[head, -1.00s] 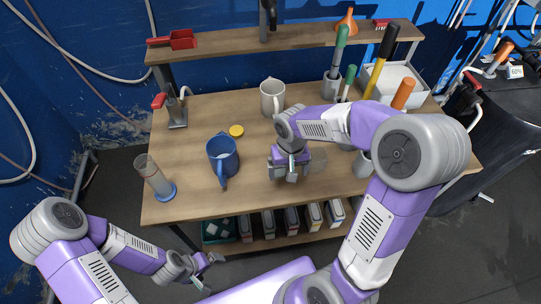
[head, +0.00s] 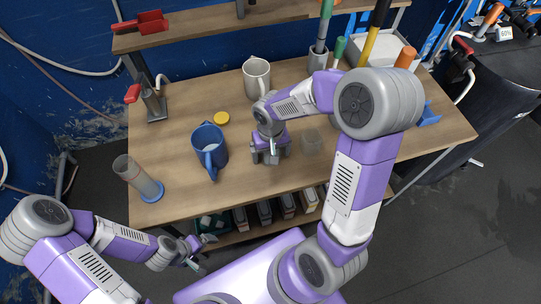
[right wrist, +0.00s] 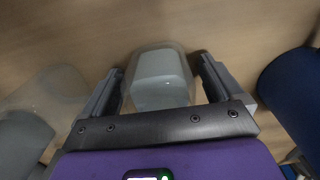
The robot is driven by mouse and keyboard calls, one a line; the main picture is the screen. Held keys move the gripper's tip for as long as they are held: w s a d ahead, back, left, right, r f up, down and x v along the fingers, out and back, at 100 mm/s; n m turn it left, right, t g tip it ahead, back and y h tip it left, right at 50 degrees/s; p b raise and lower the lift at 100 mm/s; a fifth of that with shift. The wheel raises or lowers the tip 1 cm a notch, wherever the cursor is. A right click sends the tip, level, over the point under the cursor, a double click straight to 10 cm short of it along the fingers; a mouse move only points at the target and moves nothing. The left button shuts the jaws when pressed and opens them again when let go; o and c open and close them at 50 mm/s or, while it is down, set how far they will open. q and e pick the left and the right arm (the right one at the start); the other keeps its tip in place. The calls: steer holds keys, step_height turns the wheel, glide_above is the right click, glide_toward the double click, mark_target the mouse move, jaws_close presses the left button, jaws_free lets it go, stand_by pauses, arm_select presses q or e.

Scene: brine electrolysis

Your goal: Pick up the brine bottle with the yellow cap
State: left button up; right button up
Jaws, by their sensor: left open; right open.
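A yellow disc like a cap (head: 221,118) lies flat on the table behind the blue mug; I see no bottle under it. My right gripper (head: 270,157) is open, low over the table, right of the blue mug. In the right wrist view its open fingers (right wrist: 162,85) stand on either side of a clear, squarish vessel with pale contents (right wrist: 160,78). In the head view the gripper hides this vessel; I cannot tell if it is the brine bottle. My left gripper (head: 195,262) is open and empty in front of the table's front edge.
The blue mug (head: 209,148) stands close left of the right gripper, a clear beaker (head: 313,141) close right. A white mug (head: 257,78) is behind. A measuring cylinder (head: 138,178) stands at the left front. A raised shelf (head: 200,36) crosses the back. The right front table is clear.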

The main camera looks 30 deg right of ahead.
steer(key=c, duration=1.2)
